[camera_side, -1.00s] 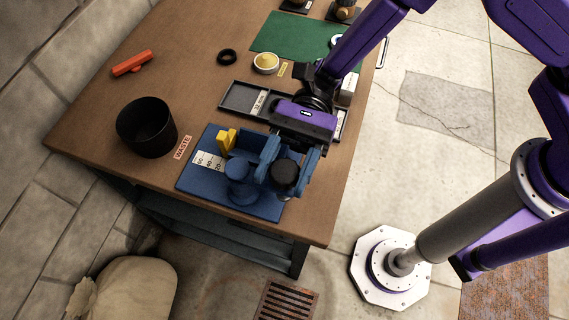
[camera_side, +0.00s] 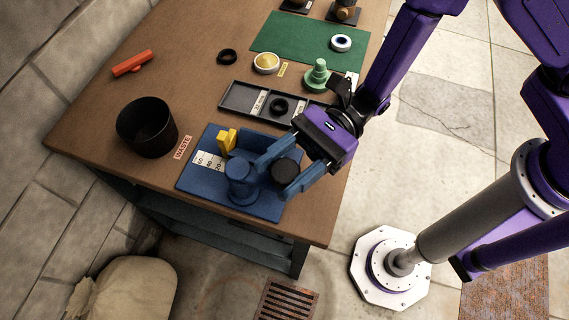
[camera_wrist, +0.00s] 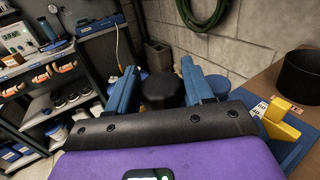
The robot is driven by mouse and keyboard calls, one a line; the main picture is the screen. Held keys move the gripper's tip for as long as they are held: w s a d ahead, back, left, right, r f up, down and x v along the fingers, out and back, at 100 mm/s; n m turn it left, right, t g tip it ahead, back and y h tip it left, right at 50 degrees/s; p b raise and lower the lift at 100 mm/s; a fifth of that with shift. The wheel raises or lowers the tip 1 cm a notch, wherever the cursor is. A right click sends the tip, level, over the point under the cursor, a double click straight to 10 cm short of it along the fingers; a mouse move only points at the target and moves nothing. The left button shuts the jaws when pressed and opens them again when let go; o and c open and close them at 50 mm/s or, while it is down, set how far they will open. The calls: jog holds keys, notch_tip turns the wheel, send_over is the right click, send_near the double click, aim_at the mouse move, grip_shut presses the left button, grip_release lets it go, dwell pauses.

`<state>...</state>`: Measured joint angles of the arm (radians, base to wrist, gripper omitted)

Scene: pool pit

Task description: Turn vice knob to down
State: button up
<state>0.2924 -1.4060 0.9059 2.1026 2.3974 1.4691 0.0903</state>
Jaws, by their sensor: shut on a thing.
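The vice is blue and stands on a blue base plate (camera_side: 262,207) at the near edge of the table. It has a blue round body (camera_side: 241,180), a yellow pointer (camera_side: 226,139) and a white number scale (camera_side: 208,160). The black vice knob (camera_side: 285,171) sits at its right. My gripper (camera_side: 277,171) is at the knob with one blue finger on each side, shut on it. In the wrist view the black knob (camera_wrist: 161,91) shows between the two fingers (camera_wrist: 160,88). Part of the knob's sides is hidden by the fingers.
A black waste bin (camera_side: 147,128) stands left of the vice. A dark tray (camera_side: 262,103) with a black ring lies behind it, and a green stepped piece (camera_side: 317,75) stands beyond on the right. In the wrist view, shelves (camera_wrist: 60,85) stand at the left.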

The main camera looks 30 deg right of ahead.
jog(key=shift+s+r+m+t+y, duration=0.1)
jog(key=shift+m+t+y, duration=0.2)
jog(key=shift+m+t, duration=1.5)
jog(key=shift+t, duration=1)
jog(key=o, duration=1)
jog(key=shift+c, duration=0.2)
jog(key=shift+d, duration=0.1)
jog(key=d, duration=1.7)
jog(key=shift+s, duration=0.3)
jog(key=shift+d, duration=0.1)
